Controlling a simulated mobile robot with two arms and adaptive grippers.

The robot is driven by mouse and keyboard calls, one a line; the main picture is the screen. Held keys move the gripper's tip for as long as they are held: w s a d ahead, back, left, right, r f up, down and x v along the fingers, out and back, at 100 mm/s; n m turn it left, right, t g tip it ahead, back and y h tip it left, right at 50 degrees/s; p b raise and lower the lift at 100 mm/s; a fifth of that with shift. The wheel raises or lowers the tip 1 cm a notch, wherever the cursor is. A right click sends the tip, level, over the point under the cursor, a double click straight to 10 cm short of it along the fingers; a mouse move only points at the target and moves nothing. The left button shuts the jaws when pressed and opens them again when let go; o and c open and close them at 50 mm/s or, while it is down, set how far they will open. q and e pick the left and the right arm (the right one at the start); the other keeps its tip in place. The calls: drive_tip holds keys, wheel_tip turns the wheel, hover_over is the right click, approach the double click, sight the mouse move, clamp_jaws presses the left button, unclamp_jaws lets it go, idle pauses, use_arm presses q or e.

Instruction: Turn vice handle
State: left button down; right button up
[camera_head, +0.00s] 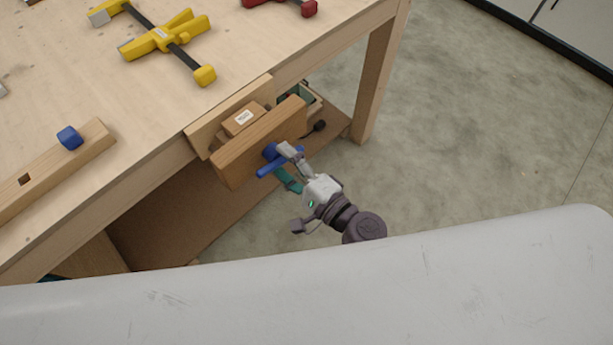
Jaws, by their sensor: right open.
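A wooden vice (262,143) is mounted on the front edge of the workbench, with a small wooden block (243,118) between its jaws. Its blue handle (268,167) sticks out of the front jaw as a bar through a round blue hub (270,152). My right gripper (286,167) is at the handle, its fingers apart near the hub and the right end of the bar. Whether a finger touches the bar is hard to tell. My left gripper is not in the view.
The wooden workbench (140,95) holds a yellow clamp (165,37), a red tool (282,4) and a blue peg (69,138) in a wooden strip. A lower shelf lies under the bench. Concrete floor (470,130) is clear to the right. A large pale surface fills the bottom.

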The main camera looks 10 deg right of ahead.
drive_tip(key=v, duration=1.1)
